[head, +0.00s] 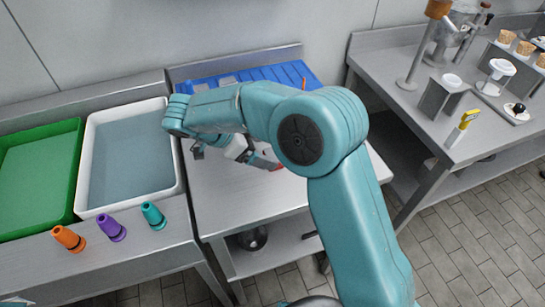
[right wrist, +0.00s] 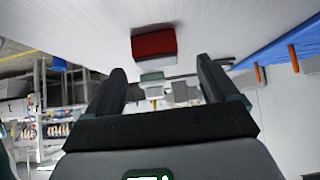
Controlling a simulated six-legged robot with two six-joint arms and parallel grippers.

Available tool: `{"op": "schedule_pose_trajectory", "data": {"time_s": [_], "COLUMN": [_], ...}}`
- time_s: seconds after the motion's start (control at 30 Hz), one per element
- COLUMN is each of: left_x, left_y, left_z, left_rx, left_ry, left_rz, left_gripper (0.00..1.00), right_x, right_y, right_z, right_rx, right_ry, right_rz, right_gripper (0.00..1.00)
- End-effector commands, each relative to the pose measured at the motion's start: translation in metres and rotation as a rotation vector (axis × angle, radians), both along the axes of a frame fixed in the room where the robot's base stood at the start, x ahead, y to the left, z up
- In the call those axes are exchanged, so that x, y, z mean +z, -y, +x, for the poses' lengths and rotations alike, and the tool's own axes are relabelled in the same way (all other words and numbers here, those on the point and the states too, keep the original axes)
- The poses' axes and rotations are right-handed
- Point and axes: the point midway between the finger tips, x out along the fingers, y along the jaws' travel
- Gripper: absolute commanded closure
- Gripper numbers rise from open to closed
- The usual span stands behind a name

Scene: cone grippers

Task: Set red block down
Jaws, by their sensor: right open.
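The red block (right wrist: 153,42) rests on the pale metal table top (right wrist: 90,25), which shows inverted along the top of the right wrist view. In the head view only a small red bit of the block (head: 277,168) shows beside my right arm. My right gripper (right wrist: 162,82) is open, its two dark fingers spread apart with the block ahead of them and a gap between. In the head view the right gripper (head: 262,160) is low over the table, partly hidden by my teal arm. My left gripper is not in view.
A bench with lab items (head: 400,55) is at right.

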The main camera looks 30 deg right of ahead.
Motion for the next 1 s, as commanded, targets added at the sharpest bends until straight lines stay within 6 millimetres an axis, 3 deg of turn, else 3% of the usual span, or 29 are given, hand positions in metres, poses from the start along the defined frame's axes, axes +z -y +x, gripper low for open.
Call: {"op": "schedule_pose_trajectory", "data": {"time_s": [0.23, 0.5, 0.53, 0.7, 0.77, 0.8, 1.0], "left_x": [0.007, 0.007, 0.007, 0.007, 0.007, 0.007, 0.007], "left_y": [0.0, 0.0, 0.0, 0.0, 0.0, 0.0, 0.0], "left_z": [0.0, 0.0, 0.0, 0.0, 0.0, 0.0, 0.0], "left_rx": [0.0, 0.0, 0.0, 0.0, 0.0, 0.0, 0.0], "left_ry": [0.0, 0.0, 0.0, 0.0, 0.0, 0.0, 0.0], "left_rz": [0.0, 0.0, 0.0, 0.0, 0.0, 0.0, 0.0], "left_gripper": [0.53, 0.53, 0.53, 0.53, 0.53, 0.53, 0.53], "right_x": [-0.026, -0.031, -0.031, -0.03, -0.03, -0.03, -0.029], "right_y": [0.025, 0.028, 0.028, 0.028, 0.028, 0.028, 0.028], "right_z": [-0.009, -0.009, -0.009, -0.009, -0.009, -0.009, -0.009], "right_rx": [-0.002, 0.0, 0.0, -0.001, 0.0, 0.0, -0.001], "right_ry": [-0.002, 0.0, 0.0, -0.001, 0.0, 0.0, 0.001], "right_rz": [0.0, 0.0, 0.0, 0.0, 0.0, 0.0, 0.0], "right_gripper": [0.13, 0.13, 0.16, 0.7, 0.7, 0.76, 0.76]}}
